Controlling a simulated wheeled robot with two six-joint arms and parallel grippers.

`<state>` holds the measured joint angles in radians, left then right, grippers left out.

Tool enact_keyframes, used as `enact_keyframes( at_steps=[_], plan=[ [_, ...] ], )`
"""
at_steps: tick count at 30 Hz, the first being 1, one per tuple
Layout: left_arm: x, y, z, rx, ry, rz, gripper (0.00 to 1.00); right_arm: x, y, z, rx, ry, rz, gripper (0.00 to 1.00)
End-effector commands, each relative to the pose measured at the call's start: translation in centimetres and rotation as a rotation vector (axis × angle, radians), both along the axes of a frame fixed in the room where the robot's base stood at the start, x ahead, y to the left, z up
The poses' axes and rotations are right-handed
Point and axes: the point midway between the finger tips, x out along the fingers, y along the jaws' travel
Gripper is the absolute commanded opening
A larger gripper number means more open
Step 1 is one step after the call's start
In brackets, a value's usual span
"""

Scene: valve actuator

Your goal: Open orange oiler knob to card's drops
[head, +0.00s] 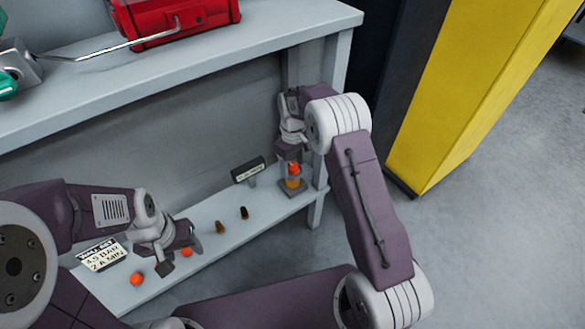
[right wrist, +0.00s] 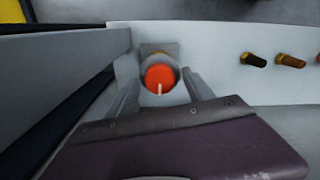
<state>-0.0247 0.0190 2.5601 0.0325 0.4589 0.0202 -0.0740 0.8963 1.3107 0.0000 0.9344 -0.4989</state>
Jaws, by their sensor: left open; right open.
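The oiler (head: 292,183) stands on the lower shelf's right end, with an amber body and an orange knob (head: 294,168). In the right wrist view the orange knob (right wrist: 159,77) shows from above, its white mark pointing toward the picture's bottom. My right gripper (right wrist: 162,73) is open, one finger on each side of the knob; contact cannot be told. In the head view my right gripper (head: 291,157) is over the oiler and partly hides it. The card (head: 103,256) stands at the left, reading about "4.5 BAR" and "2 A MIN". My left gripper (head: 178,260) is open and empty near it.
Two small brown fittings (head: 220,227) and two orange round pieces (head: 136,279) are along the lower shelf (head: 205,212). A small dark sign (head: 248,169) stands left of the oiler. A red box (head: 172,17) is on the upper shelf. A yellow column (head: 470,90) is right.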

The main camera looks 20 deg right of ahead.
Motion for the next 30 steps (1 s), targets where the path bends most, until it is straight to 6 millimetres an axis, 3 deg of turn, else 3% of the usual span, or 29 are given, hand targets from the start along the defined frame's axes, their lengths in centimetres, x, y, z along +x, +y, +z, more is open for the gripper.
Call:
enact_keyframes(
  at_steps=[4, 9, 11, 20, 30],
  plan=[
    [0.0, 0.0, 0.2, 0.0, 0.0, 0.0, 0.54, 0.0, 0.0, 0.2, 0.0, 0.0, 0.0, 0.61],
    [0.0, 0.0, 0.2, 0.0, 0.0, 0.0, 0.54, 0.0, 0.0, 0.2, 0.0, 0.0, 0.0, 0.13],
    [0.0, 0.0, 0.2, 0.0, 0.0, 0.0, 0.54, 0.0, 0.0, 0.2, 0.0, 0.0, 0.0, 0.0],
    [0.0, 0.0, 1.5, 0.0, 0.0, 0.0, 0.54, -0.1, 0.0, 0.6, 0.0, 0.004, -0.044, 0.0],
    [0.0, 0.0, 6.6, 0.0, 0.0, 0.0, 0.54, -0.1, 0.0, 1.0, -0.001, 0.004, -0.285, 0.0]
  ],
)
